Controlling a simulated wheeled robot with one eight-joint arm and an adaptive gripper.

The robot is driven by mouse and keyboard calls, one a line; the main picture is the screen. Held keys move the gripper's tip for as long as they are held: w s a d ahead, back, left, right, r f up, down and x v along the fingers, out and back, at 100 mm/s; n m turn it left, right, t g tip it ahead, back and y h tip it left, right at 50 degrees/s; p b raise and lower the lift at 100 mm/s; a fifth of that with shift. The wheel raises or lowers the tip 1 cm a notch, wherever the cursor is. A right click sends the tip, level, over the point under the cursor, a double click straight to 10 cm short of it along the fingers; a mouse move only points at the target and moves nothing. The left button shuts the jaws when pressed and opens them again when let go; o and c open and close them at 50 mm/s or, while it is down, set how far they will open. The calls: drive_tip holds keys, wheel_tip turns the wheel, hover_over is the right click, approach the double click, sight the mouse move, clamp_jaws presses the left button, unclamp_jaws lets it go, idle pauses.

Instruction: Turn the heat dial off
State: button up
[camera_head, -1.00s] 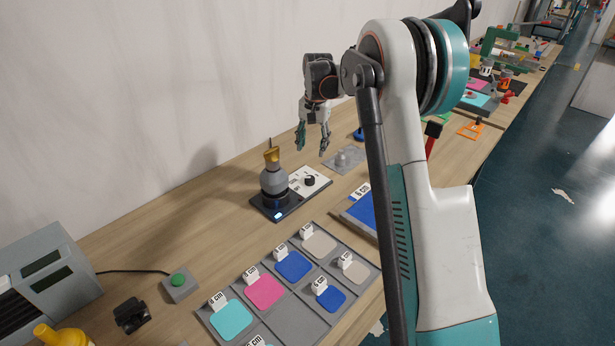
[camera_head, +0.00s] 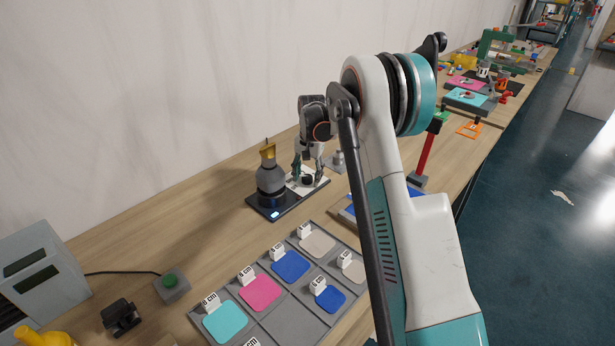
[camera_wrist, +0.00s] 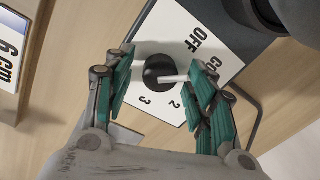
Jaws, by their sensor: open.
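The heat dial (camera_wrist: 158,68) is a round black knob with a white pointer on a white panel (camera_wrist: 160,30). In the wrist view the pointer extends right toward my right finger, away from the OFF label. The numbers 2 and 3 show below the knob; the finger covers part of the scale. My gripper (camera_wrist: 163,62) is open, with one teal finger on each side of the dial. I cannot tell whether either finger touches it. In the head view my gripper (camera_head: 308,172) is low over the white panel (camera_head: 320,186), partly hiding the dial.
A grey flask-like vessel with a gold top (camera_head: 270,178) stands on the dark base (camera_head: 262,211) just left of the panel. A red-handled tool (camera_head: 425,155) stands to the right. A grey tray (camera_head: 293,325) with coloured squares lies in front.

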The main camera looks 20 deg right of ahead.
drive_tip(key=c, duration=1.1)
drive_tip(key=shift+n, duration=0.3)
drive_tip(key=n+p, duration=0.1)
drive_tip(key=n, duration=0.2)
drive_tip(key=shift+n, duration=0.3)
drive_tip(key=shift+n+p, duration=0.4)
drive_tip(key=shift+n, duration=1.5)
